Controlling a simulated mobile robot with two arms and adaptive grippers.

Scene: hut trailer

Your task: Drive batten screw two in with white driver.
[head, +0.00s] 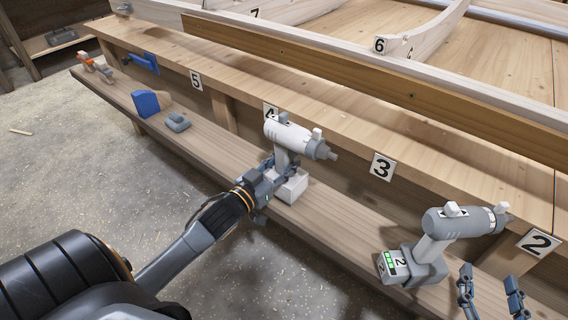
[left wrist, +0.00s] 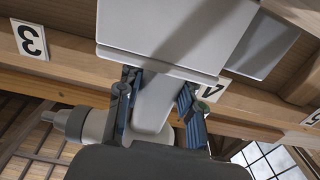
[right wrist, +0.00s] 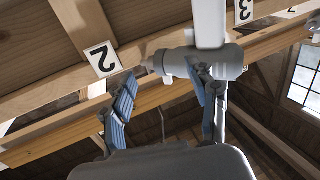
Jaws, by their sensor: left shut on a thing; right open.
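A grey driver (head: 455,222) with a battery marked 2 stands at the right of the plank. A blue block (head: 146,104), a grey item (head: 178,122) and an orange tool (head: 95,65) lie further left. Tags 3 (head: 382,167) and 2 (head: 539,243) mark the bench edge.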

